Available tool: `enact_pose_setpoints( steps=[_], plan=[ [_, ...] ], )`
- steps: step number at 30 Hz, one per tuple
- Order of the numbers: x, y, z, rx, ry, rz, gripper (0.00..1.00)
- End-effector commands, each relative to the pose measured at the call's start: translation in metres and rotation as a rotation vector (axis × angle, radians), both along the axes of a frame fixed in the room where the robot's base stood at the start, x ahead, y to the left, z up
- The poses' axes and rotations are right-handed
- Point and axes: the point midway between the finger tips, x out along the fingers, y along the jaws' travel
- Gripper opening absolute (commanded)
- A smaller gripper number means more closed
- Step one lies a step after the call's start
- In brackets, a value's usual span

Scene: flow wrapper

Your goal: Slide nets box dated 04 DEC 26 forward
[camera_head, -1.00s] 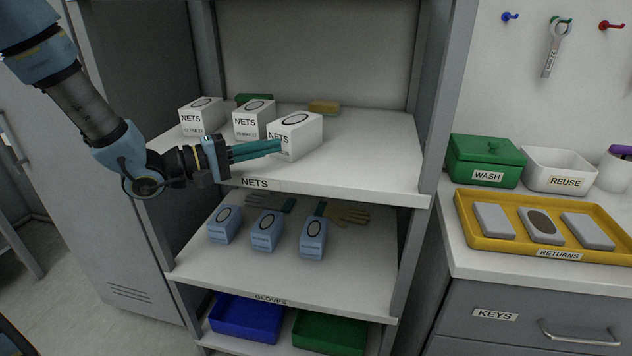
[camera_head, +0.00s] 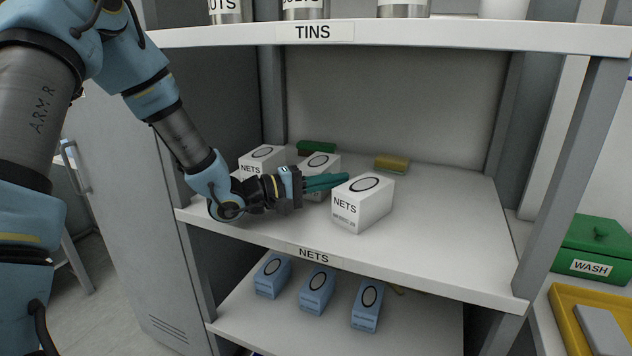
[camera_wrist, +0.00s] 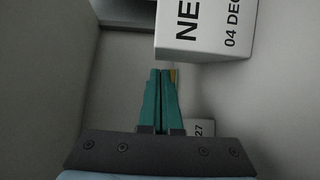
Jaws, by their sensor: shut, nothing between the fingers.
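The NETS box dated 04 DEC (camera_head: 362,205) is the right-hand white box on the NETS shelf in the head view, standing nearest the front edge. In the wrist view its printed side (camera_wrist: 205,32) is at the top right, reading "04 DEC" before the picture cuts off. My gripper (camera_head: 344,178) is shut and empty. Its teal fingers point right, with the tips by the box's left side; I cannot tell whether they touch. In the wrist view the closed fingers (camera_wrist: 162,74) lie just below the box's corner.
Two other NETS boxes stand left, one (camera_head: 262,160) partly behind my wrist, the other (camera_head: 320,163) behind my fingers. A green item (camera_head: 316,147) and a yellow item (camera_head: 392,163) lie at the back. The TINS shelf (camera_head: 450,36) is overhead. The shelf's right side is clear.

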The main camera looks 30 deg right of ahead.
Motion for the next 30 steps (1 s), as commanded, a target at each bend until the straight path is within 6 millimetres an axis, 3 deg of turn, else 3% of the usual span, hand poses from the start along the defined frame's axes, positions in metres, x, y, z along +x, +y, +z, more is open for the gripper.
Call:
enact_pose_setpoints(
  steps=[6, 17, 30],
  plan=[
    [-0.005, -0.02, 0.001, -0.001, -0.001, -0.001, 0.0],
    [-0.005, -0.022, 0.0, 0.0, 0.0, 0.0, 0.0],
    [-0.055, 0.01, 0.001, 0.0, 0.001, 0.0, 0.0]
  ],
)
